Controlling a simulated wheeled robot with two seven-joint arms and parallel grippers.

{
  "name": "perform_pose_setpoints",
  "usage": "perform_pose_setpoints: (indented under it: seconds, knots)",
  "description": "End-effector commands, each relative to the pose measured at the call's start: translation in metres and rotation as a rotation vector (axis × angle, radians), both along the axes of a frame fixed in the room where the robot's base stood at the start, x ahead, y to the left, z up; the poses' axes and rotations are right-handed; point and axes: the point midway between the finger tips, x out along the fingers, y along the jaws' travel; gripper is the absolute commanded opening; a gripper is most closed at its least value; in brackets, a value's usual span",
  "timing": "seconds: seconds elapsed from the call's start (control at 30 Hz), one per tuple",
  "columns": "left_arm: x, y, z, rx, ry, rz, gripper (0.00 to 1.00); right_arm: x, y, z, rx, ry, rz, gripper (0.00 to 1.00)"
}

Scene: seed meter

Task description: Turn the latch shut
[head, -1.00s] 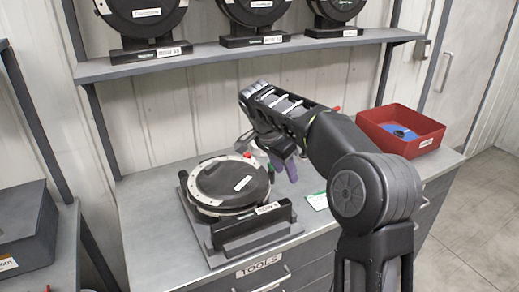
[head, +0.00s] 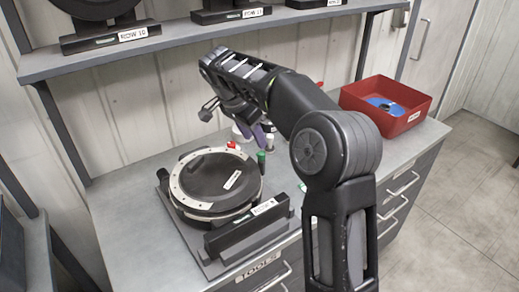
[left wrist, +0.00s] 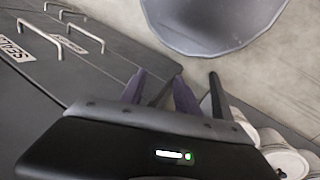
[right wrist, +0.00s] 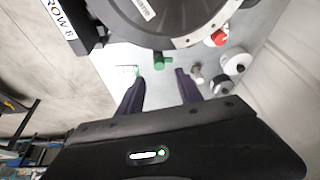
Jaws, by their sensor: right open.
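The seed meter is a round black disc housing (head: 214,180) with a pale rim ring, lying flat in a dark stand (head: 245,232) on the bench. A small red part (head: 231,145) sits at its far rim, possibly the latch; it shows in the right wrist view (right wrist: 217,38) too. A green knob-topped part (head: 261,158) stands at the rim's right side; it shows in the right wrist view (right wrist: 162,61). My right gripper (right wrist: 158,74) is open and empty, above the bench just behind the meter. My left gripper (left wrist: 158,80) is open and empty, low beside drawer fronts.
White- and black-capped small parts (right wrist: 236,64) stand behind the meter. A red bin (head: 385,105) with blue discs sits at the bench's right end. A shelf (head: 200,50) with more meter stands runs above. The bench's front left is bare.

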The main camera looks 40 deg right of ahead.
Motion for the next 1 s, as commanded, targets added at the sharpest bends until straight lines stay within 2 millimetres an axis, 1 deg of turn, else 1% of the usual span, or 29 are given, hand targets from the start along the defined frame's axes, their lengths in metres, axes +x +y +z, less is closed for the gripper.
perform_pose_setpoints:
  seconds: [0.17, 0.3, 0.5, 0.6, 0.8, 0.87, 1.0]
  knots:
    - [-0.001, 0.0, 0.005, 0.001, 0.001, 0.001, 0.38, 0.0, -0.01, -0.021, 0.0, 0.004, -0.001, 0.42]
    - [-0.001, 0.0, 0.009, 0.003, 0.003, 0.001, 0.38, 0.001, -0.018, -0.042, 0.0, 0.005, -0.001, 0.42]
    - [-0.002, 0.001, 0.013, 0.003, 0.005, 0.001, 0.38, 0.003, -0.026, -0.062, 0.0, 0.003, -0.001, 0.42]
    - [-0.002, 0.001, 0.013, 0.004, 0.006, 0.001, 0.38, 0.004, -0.027, -0.065, 0.0, 0.0, 0.0, 0.42]
    - [-0.002, 0.001, 0.012, 0.004, 0.006, 0.001, 0.38, 0.004, -0.027, -0.065, 0.0, 0.0, 0.0, 0.42]
    - [-0.002, 0.001, 0.012, 0.004, 0.006, 0.001, 0.38, 0.004, -0.027, -0.065, 0.0, 0.0, 0.0, 0.38]
    - [-0.002, 0.001, 0.013, 0.004, 0.006, 0.001, 0.38, 0.004, -0.027, -0.065, 0.0, 0.0, 0.0, 0.27]
